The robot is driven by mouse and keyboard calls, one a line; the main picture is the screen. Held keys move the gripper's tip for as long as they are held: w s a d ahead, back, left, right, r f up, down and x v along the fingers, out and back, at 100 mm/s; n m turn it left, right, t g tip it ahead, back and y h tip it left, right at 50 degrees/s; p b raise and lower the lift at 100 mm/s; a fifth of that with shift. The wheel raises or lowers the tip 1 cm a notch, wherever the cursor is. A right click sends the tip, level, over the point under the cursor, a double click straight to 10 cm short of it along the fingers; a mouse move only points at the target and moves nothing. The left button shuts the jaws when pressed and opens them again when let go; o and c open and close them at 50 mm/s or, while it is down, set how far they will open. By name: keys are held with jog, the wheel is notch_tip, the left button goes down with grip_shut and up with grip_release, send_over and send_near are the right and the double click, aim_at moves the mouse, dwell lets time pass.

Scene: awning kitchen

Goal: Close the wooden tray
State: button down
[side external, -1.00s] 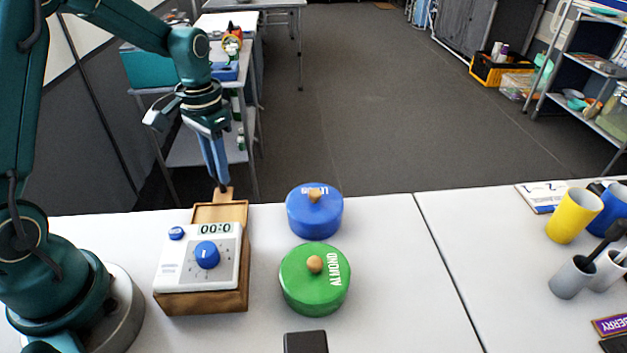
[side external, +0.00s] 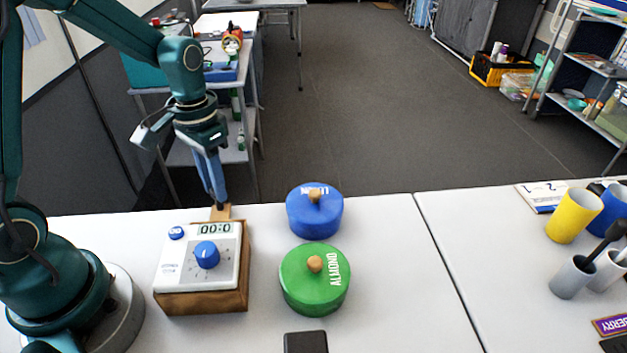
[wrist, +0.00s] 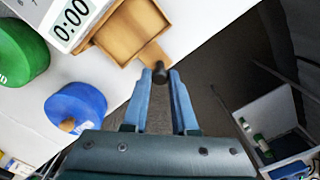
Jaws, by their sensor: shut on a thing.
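The wooden tray (wrist: 132,27) is a shallow light-wood drawer in a brown wooden box (side external: 205,301) under a white timer with a blue dial. In the wrist view part of its hollow inside shows beyond the timer's edge. In the side view little more than its handle tab (side external: 220,212) shows, behind the timer's display. My gripper (wrist: 161,74) has its blue fingers shut on the tab at the tray's far end. The fingertips hide part of the tab.
A blue lidded tin (side external: 314,215) and a green ALMOND tin (side external: 315,281) stand right of the box, apart from it. A black object (side external: 306,342) lies at the front edge. Cups, including a yellow one (side external: 571,216), stand far right. The table between is clear.

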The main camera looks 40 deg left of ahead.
jog(key=s+d, duration=0.3)
jog(key=d, duration=0.1)
jog(key=shift+s, duration=0.4)
jog(key=c, duration=0.7)
grip_release()
jog(key=shift+r, duration=2.6)
